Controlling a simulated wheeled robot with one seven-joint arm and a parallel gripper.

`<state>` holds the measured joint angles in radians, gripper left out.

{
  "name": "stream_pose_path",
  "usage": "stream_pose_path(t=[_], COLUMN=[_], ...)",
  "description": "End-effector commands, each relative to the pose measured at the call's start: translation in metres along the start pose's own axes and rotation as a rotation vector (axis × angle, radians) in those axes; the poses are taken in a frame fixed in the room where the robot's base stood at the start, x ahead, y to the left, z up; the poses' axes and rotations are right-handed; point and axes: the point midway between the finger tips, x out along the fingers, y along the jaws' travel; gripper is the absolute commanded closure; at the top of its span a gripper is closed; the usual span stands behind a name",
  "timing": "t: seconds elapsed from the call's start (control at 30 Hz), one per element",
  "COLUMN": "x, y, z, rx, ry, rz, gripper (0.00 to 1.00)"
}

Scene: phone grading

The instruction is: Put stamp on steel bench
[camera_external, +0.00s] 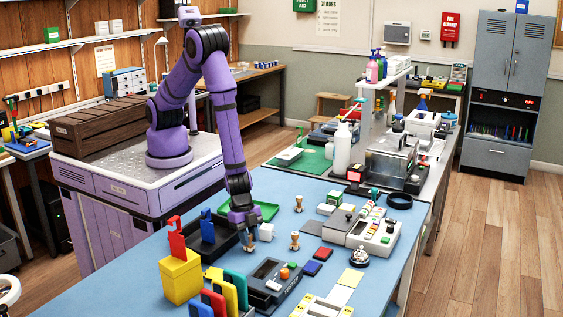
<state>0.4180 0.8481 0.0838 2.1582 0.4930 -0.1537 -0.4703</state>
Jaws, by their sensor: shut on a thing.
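My gripper (248,243) points down low over the blue table (350,236), beside a black tray. It is shut on a small stamp (249,248), mostly hidden by the fingers; whether the stamp touches the table is hard to tell. Two other wooden-handled stamps stand upright on the blue table, one to the right of my gripper (295,240) and one farther back (299,203). The grey bench beyond the blue table looks like the steel bench (322,181).
A white cube (266,232) stands close to the right of my gripper. A green tray (262,211) lies behind it, a yellow box (181,277) in front on the left. The steel bench carries a green mat (312,158), a white bottle (342,148) and a clear-sided box (391,163).

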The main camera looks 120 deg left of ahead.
Motion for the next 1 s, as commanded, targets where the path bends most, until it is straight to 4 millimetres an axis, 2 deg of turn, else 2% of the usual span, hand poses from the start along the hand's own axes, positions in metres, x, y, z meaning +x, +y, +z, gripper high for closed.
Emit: stream_pose_path(t=[0.13,0.17,0.2,0.27,0.53,0.67,0.77,1.0], x=[0.003,0.003,0.002,0.002,0.002,-0.004,-0.016,-0.055], y=[0.0,0.0,0.0,0.0,0.0,0.0,0.0,0.0], z=[0.001,0.001,0.001,0.001,0.0,-0.001,-0.001,-0.001], rx=[0.0,0.0,0.0,0.0,0.0,-0.001,-0.001,-0.002], ry=[0.0,0.0,0.0,0.0,0.0,0.001,0.003,0.003], rz=[0.0,0.0,0.0,0.0,0.0,0.0,0.001,0.001], gripper=[0.97,0.7,0.61,0.49,0.49,0.49,0.49,0.49])
